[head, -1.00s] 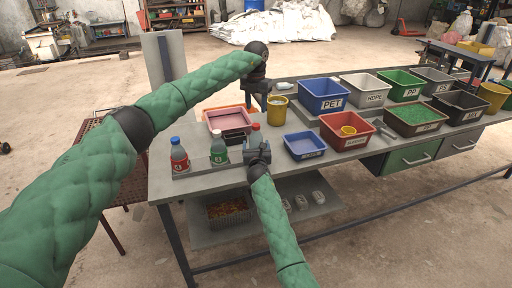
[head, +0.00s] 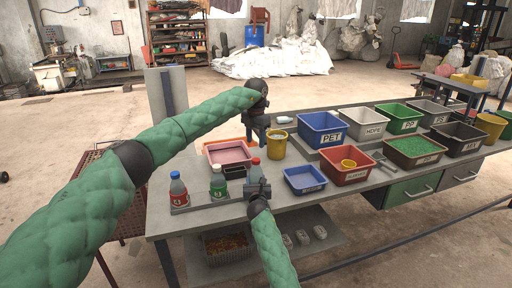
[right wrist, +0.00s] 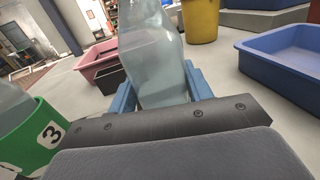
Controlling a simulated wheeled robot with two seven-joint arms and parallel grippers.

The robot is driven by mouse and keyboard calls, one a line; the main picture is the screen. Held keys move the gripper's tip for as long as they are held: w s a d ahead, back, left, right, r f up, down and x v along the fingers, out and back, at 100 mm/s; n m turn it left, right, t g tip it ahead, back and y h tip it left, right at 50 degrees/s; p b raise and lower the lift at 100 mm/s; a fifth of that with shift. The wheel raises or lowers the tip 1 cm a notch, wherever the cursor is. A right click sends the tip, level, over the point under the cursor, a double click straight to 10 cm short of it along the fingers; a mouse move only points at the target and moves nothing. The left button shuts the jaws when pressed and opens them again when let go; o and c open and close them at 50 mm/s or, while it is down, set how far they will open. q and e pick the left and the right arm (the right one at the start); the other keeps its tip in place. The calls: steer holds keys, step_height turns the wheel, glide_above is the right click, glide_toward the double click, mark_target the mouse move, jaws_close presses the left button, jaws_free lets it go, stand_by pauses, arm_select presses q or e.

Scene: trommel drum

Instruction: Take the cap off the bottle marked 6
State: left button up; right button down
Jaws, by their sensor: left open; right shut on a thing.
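A bottle with a red cap (head: 255,162) stands behind my right gripper (head: 258,184) on the near left part of the bench. In the right wrist view the gripper is shut on this clear bottle (right wrist: 153,65). Its label is hidden, so I cannot read its number. My left gripper (head: 262,138) is open and empty, above the bench behind the bottle and left of the yellow bucket, apart from the cap. Left of the held bottle stand a white-capped bottle with a green label (head: 218,184), marked 3 in the wrist view (right wrist: 40,140), and a blue-capped bottle with a red label (head: 178,190).
A pink tray (head: 228,170), a yellow bucket (head: 277,149) and a blue tray (head: 304,189) surround the held bottle. A red bin (head: 347,178) and labelled bins, including the blue PET bin (head: 322,142), fill the right side. Bare bench shows at the front.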

mark_target(256, 159)
arm_select(q)
steer(key=m, duration=0.7)
steer(key=shift+f, duration=0.1)
steer(key=m, duration=1.4)
steer(key=shift+d, duration=0.1)
steer(key=m, duration=0.7)
steer(key=shift+m, duration=0.3)
steer(key=shift+f, duration=4.05)
jaws_close()
